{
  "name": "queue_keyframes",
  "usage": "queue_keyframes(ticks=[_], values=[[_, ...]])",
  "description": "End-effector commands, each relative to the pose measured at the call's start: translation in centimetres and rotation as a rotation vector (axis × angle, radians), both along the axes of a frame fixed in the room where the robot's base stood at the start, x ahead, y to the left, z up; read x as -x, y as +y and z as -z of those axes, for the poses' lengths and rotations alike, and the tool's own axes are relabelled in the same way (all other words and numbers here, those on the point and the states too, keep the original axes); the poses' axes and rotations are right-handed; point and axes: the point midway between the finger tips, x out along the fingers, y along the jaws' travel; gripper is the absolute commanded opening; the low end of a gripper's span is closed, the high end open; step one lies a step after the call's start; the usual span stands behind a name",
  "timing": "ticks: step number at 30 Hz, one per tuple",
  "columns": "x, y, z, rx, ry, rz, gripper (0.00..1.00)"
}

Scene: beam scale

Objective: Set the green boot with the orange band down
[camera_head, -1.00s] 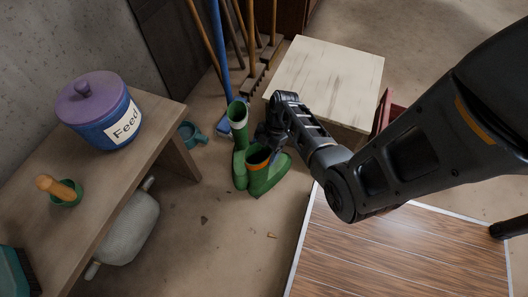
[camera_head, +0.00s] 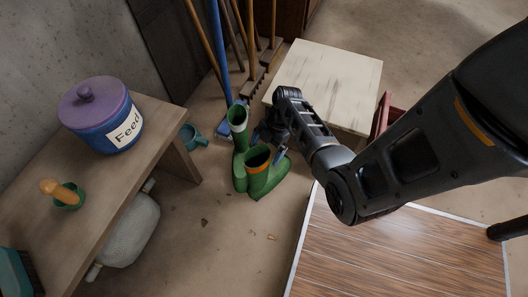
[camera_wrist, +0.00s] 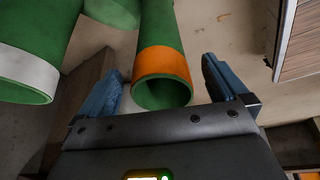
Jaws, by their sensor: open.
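My gripper (camera_head: 270,144) is at the boot's top in the head view, partly hidden behind the wrist. In the wrist view my gripper (camera_wrist: 160,70) is open, with a gap on each side of the shaft. The other green boot, with a white band (camera_head: 237,125), stands close on the left; it also shows in the wrist view (camera_wrist: 30,75).
A pale wooden box (camera_head: 330,75) is behind my gripper. Brooms and rakes (camera_head: 250,80) lean at the back. A bench (camera_head: 125,165) with a feed pot (camera_head: 100,115) is left. A wooden platform (camera_head: 400,250) lies front right. The floor before the boots is mostly clear.

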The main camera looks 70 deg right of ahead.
Motion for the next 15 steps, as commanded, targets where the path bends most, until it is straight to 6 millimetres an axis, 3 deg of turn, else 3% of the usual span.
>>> queue_keyframes(ticks=[1, 6, 15], values=[[0.2, -0.5, -1.5, 0.003, -0.001, 0.002, 1.00], [0.9, -1.6, -4.8, 0.003, -0.002, 0.001, 1.00], [1.6, -2.9, -8.2, 0.001, -0.001, 0.002, 1.00]])
